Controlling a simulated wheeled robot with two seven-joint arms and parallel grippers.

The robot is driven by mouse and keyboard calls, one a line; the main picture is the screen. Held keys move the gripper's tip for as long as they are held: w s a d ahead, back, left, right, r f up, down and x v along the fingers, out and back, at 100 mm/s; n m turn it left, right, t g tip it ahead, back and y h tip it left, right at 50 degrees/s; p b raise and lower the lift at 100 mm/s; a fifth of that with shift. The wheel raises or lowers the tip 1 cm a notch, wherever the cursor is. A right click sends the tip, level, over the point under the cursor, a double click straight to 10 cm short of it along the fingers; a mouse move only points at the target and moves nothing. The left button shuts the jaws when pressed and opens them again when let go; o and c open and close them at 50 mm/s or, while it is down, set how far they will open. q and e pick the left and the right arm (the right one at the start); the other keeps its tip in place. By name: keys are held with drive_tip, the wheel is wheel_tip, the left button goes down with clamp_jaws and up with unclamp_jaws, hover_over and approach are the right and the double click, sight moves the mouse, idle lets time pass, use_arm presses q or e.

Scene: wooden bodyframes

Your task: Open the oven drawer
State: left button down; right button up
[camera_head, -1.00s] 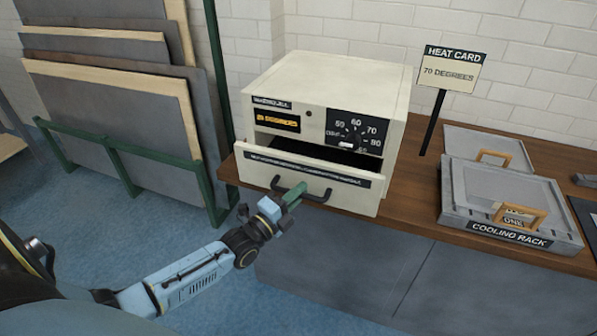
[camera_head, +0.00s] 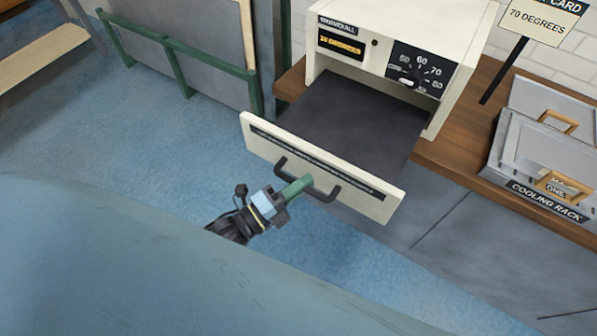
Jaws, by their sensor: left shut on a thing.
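The cream oven (camera_head: 470,45) stands on the wooden counter, with a display and a dial on its front. Its drawer (camera_head: 345,128) is pulled well out past the counter edge, and its dark flat inside shows, with nothing on it. The drawer front (camera_head: 369,196) carries a dark bar handle (camera_head: 328,194). My left gripper (camera_head: 297,187) is shut on the handle near its middle; its green fingers hide part of the bar. My right gripper is not in view.
The wooden counter (camera_head: 455,150) has a grey cooling rack case (camera_head: 520,150) at the right and a heat card sign (camera_head: 545,22) reading 70 degrees. A green rack (camera_head: 180,65) with boards stands at the left. Blue floor (camera_head: 150,135) is clear in front.

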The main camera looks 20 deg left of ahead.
use_arm(q)
drive_tip(key=shift+s, duration=0.1)
drive_tip(key=c, duration=1.4)
unclamp_jaws()
drive_tip(key=v, duration=1.3)
drive_tip(key=shift+a+b, duration=0.15)
drive_tip(key=shift+b, duration=0.3)
drive_tip(key=shift+s, duration=0.1)
